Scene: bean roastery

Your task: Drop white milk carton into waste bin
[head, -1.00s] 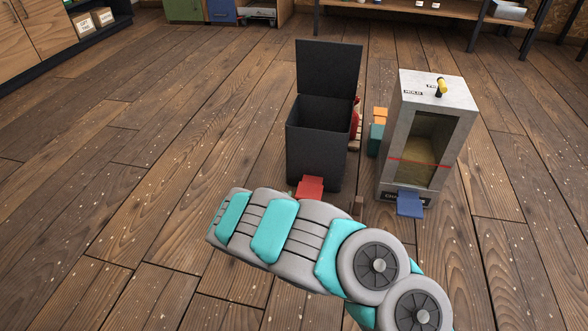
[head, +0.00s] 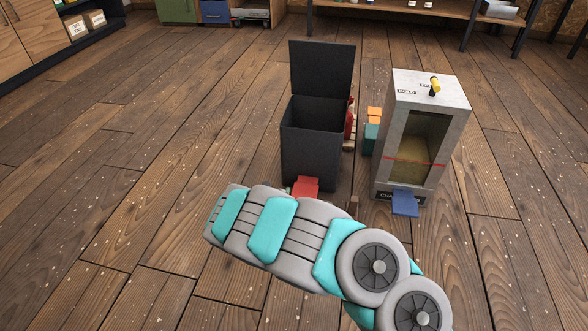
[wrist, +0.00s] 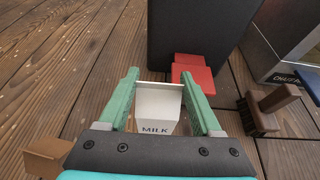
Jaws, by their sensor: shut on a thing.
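The waste bin (head: 311,155) is dark grey and square, with its lid (head: 322,76) standing up open and a red pedal (head: 305,186) at its front foot. In the wrist view the bin's lower front (wrist: 200,30) and red pedal (wrist: 192,72) show beyond my fingers. My gripper (wrist: 160,90) is shut on the white milk carton (wrist: 157,108), which has "MILK" printed on it. The carton is between the two green fingers, in front of the bin and outside it. In the head view my arm hides the gripper and the carton.
A grey cabinet (head: 443,100) with a glass front and blue pedal (head: 405,203) stands right of the bin. A brown brush-like thing (wrist: 262,108) stands near the bin's front right. A cardboard piece (wrist: 45,158) lies at lower left. The wooden floor on the left is clear.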

